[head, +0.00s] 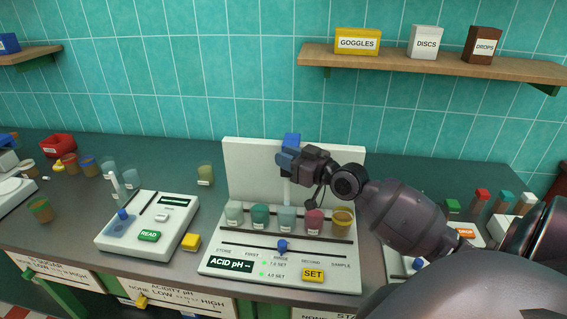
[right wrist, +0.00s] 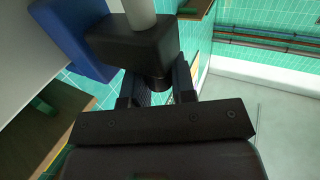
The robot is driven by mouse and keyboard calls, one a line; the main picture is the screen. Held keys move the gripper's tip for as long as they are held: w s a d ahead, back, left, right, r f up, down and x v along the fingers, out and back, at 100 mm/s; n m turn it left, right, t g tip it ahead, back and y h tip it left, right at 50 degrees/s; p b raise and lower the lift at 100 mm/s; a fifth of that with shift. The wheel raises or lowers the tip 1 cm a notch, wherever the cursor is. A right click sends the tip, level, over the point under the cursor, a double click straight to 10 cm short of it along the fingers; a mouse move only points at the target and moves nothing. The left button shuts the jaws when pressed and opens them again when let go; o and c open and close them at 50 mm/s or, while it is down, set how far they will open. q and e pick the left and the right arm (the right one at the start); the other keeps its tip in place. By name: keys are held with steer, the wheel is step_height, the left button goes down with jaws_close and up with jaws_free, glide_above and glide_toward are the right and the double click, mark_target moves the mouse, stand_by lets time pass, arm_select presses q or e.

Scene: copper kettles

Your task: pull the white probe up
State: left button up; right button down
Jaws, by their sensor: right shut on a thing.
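The white probe (head: 287,190) is a thin upright rod in front of the white back panel (head: 245,170) of the acid pH station. Its lower end is by the row of cups, near the third cup (head: 287,217); I cannot tell whether it is inside. My right gripper (head: 291,160) is at the probe's top, shut on its dark holder. In the right wrist view the dark holder block (right wrist: 132,45) sits at the jaws, with the white rod (right wrist: 140,12) extending from it and a blue block (right wrist: 65,40) beside it. My left gripper is not in view.
A blue slider knob (head: 282,246) sits near the RINSE mark, above the yellow SET button (head: 313,275). A white READ meter (head: 148,225) stands to the left, a yellow block (head: 191,242) between. A shelf (head: 430,64) with boxes hangs above right.

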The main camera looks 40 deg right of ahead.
steer(key=c, duration=0.9)
jaws_free()
steer(key=shift+c, duration=0.2)
steer(key=shift+s+d+f, duration=0.1)
steer(key=shift+s+d, duration=0.1)
steer(key=shift+s, duration=0.4)
steer(key=b+v, duration=0.2)
steer(key=v, duration=0.7)
steer(key=shift+s, duration=0.25)
steer(key=shift+d, duration=0.1)
